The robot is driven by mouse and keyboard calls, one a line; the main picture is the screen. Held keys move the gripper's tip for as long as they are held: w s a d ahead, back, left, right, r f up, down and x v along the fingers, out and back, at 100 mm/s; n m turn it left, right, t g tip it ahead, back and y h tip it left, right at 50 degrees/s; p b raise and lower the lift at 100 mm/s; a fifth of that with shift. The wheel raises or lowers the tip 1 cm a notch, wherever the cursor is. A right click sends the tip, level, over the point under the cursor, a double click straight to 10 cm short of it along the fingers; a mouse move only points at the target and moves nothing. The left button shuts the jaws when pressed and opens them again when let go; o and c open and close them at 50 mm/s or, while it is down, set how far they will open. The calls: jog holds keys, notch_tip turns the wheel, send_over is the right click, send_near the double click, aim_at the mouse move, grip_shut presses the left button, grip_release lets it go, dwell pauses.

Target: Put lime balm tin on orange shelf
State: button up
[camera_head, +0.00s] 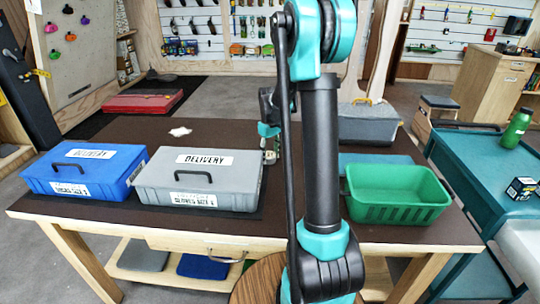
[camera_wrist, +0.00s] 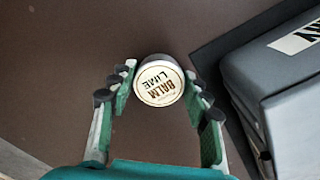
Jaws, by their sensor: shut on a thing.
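The lime balm tin (camera_wrist: 158,82) is a small round tin with a pale lid lettered "BALM LIME". In the wrist view it sits between the two fingertips of my gripper (camera_wrist: 160,76), which is shut on it. The lid faces the wrist camera, and the brown tabletop shows behind the tin. In the head view my gripper (camera_head: 270,146) is over the table, just behind the right end of the grey delivery box, partly hidden by my own arm. I cannot make out an orange shelf in either view.
On the table (camera_head: 125,212) stand a blue delivery box (camera_head: 85,170), a grey delivery box (camera_head: 200,180), a green bin (camera_head: 397,195) and a grey crate (camera_head: 368,125). A teal cart (camera_head: 455,160) is at right. The tabletop's back left is mostly clear.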

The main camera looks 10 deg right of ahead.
jog(key=o, duration=1.2)
jog(key=shift+f, duration=0.1)
